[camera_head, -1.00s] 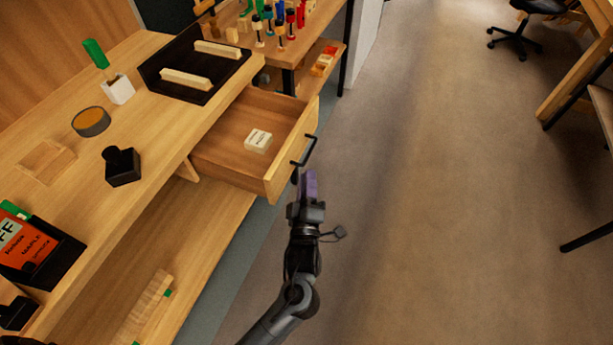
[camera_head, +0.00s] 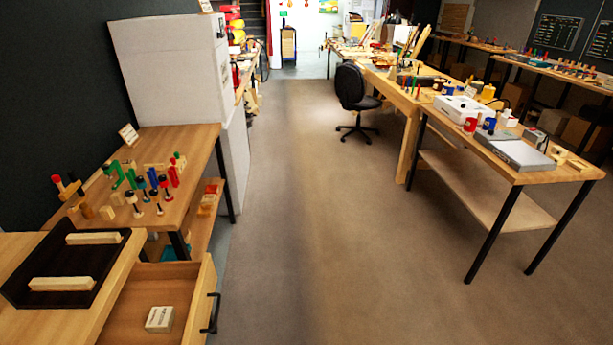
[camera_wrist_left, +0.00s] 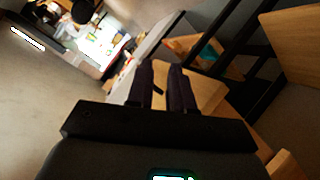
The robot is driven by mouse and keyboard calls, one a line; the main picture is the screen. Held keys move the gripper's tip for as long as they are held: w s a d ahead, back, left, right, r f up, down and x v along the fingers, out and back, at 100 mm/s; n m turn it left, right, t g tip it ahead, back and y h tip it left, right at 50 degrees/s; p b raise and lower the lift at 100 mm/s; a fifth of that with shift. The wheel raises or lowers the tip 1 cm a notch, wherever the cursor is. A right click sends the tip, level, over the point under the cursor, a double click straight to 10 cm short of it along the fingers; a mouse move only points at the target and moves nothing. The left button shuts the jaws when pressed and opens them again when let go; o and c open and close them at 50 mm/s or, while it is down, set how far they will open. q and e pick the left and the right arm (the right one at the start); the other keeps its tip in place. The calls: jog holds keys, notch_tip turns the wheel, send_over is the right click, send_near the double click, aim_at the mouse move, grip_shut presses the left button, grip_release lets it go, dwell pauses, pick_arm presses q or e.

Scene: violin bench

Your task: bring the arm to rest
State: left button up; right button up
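My left gripper (camera_wrist_left: 163,88) shows in the left wrist view, with two dark fingers pointing away from the camera. A narrow gap is between the fingers and I see nothing held there. Neither of my grippers is in the head view now. The open drawer (camera_head: 193,318) with a black handle is at the lower left of the head view. A small pale labelled block (camera_head: 159,319) lies inside it.
A dark tray (camera_head: 42,268) with two pale bars sits on the left bench. A tool table (camera_head: 190,178) stands beyond it, with a white cabinet (camera_head: 170,75) behind. An office chair (camera_head: 352,88) and benches (camera_head: 555,175) are at right. The middle floor is clear.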

pick_arm(q)
jog(key=s+a+r+m+g+p, duration=0.1)
jog(key=s+r+m+g+p, duration=0.35)
jog(key=s, duration=0.55)
jog(key=s+a+r+m+g+p, duration=0.1)
jog(key=s+r+m+g+p, duration=0.35)
jog(key=s, duration=0.55)
notch_tip(320, 180, up, 36)
jog(key=p, duration=3.6)
pick_arm(e)
notch_tip(320, 180, up, 47)
pick_arm(q)
notch_tip(320, 180, down, 55)
jog(key=b, duration=5.4)
jog(key=shift+w+r+h, duration=0.15)
jog(key=shift+w+h, duration=0.2)
jog(key=shift+h, duration=0.05)
pick_arm(e)
notch_tip(320, 180, down, 54)
jog(key=shift+d, duration=0.15)
pick_arm(q)
jog(key=shift+r, duration=0.1)
